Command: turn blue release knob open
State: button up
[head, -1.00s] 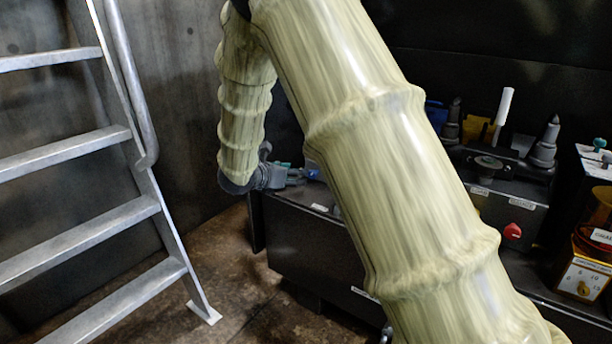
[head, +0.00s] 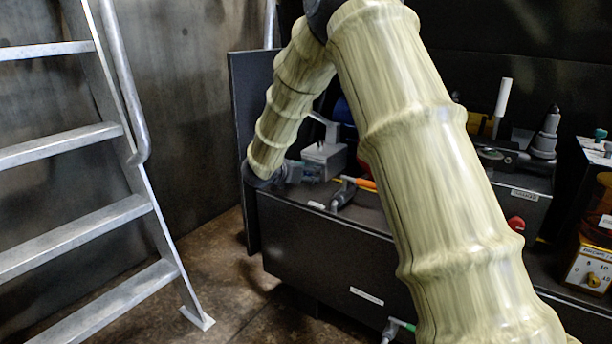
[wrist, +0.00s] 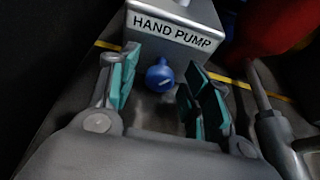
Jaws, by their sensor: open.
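The blue release knob (wrist: 160,76) sits at the base of a grey box labelled "HAND PUMP" (wrist: 176,32) in the wrist view. My gripper (wrist: 162,90) is open, with its teal-padded fingers apart to the left and right of the knob. The knob shows in the gap between the fingertips, and nothing is held. Whether a pad touches the knob cannot be told. In the head view my gripper (head: 312,170) is small and partly hidden, in front of the grey hand pump (head: 325,158) on the dark bench. The knob cannot be made out there.
In the wrist view, a red object (wrist: 275,30) and a grey rod (wrist: 262,95) stand to the right. A metal ladder (head: 80,180) stands at the left.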

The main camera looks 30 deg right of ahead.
jog(key=c, duration=1)
jog(key=shift+c, duration=0.2)
jog(key=shift+m+t+p, duration=0.3)
jog(key=shift+m+p, duration=0.1)
jog(key=shift+p, duration=0.45)
jog(key=shift+f, duration=0.1)
jog(key=shift+f+m+t+b, duration=0.1)
jog(key=shift+m+t+b, duration=0.25)
jog(key=shift+b, duration=0.4)
jog(key=shift+s+d+m+y, duration=0.1)
jog(key=shift+m+y, duration=0.15)
jog(key=shift+y, duration=0.05)
jog(key=shift+r, duration=0.2)
